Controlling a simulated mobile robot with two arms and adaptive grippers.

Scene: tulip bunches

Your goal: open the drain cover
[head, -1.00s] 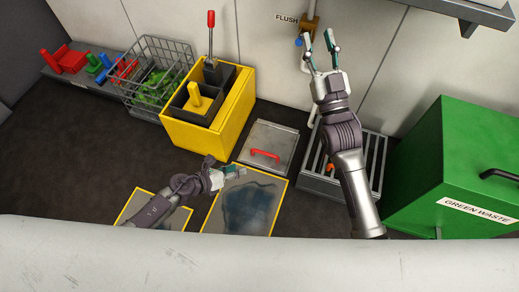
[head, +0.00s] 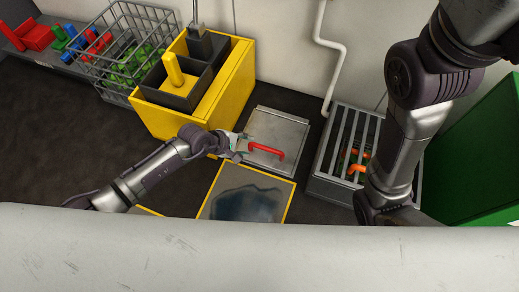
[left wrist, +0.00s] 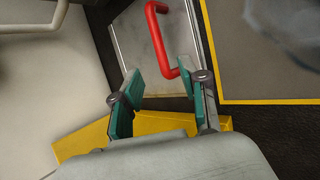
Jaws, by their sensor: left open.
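The drain cover (head: 285,128) is a grey metal plate lying flat on the floor, with a red bar handle (head: 266,151) on its near side. My left gripper (head: 243,147) is open and empty at the left end of the handle. In the left wrist view, the red handle (left wrist: 158,40) lies just beyond and partly between the teal fingertips (left wrist: 165,92), and the fingers are not closed on it. The cover (left wrist: 128,35) shows behind it. My right arm crosses the right side of the head view; its gripper is out of the picture.
A yellow box (head: 240,85) with dark bins stands left of the cover. A barred grate box (head: 333,150) with orange parts stands right of it. A yellow-edged panel with a dark wet stain (head: 245,195) lies in front. A wire basket (head: 110,50) and green bin (head: 490,150) flank these.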

